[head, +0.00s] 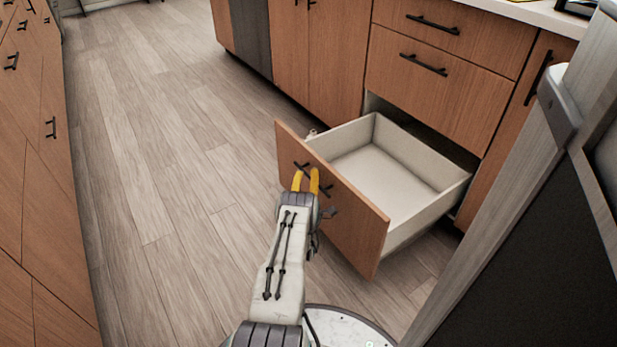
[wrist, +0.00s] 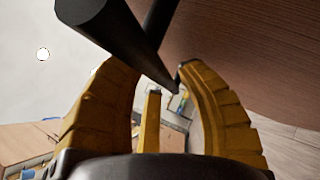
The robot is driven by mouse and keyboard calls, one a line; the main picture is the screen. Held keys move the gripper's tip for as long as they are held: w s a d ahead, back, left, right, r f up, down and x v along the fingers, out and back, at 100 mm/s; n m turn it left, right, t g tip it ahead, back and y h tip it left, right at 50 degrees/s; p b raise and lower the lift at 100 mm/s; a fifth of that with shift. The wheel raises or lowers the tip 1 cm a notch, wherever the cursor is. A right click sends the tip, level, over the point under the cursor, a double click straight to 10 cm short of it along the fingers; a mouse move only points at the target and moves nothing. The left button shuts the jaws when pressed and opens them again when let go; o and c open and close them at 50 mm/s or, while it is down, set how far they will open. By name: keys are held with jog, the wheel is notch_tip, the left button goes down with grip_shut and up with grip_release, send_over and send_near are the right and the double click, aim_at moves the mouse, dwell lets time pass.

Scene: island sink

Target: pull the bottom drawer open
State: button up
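The bottom drawer (head: 365,205) stands well out of the island cabinet, with its pale inside empty. Its wood front faces lower left. A black bar handle (head: 326,188) is on that front. My gripper (head: 306,176) is at the handle, its yellow fingers on either side of the bar. In the wrist view the black handle (wrist: 125,40) crosses between the curved fingers of my gripper (wrist: 150,75) and touches them. Part of the handle is hidden behind the fingers in the head view.
Two closed drawers (head: 445,75) are above the open one. Closed cabinet doors (head: 318,50) stand to its left. Another row of cabinets (head: 35,150) lines the left side. The wood floor (head: 170,160) between is clear. A dark-panelled appliance or cabinet (head: 540,240) is close on the right.

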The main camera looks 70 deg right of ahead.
jog(key=shift+o, duration=1)
jog(key=shift+f, duration=0.1)
notch_tip(320, 180, up, 10)
jog(key=shift+d+r, duration=0.2)
jog(key=f, duration=0.1)
jog(key=f+y, duration=0.1)
jog(key=f, duration=0.1)
jog(key=f+y, duration=0.1)
jog(key=f, duration=0.1)
jog(key=shift+w+d+f+g, duration=0.15)
jog(key=shift+d+f+g, duration=0.05)
jog(key=shift+d+g, duration=0.1)
jog(key=f+v, duration=0.2)
jog(key=v, duration=0.6)
jog(key=shift+a+p, duration=0.2)
jog(key=shift+p, duration=0.25)
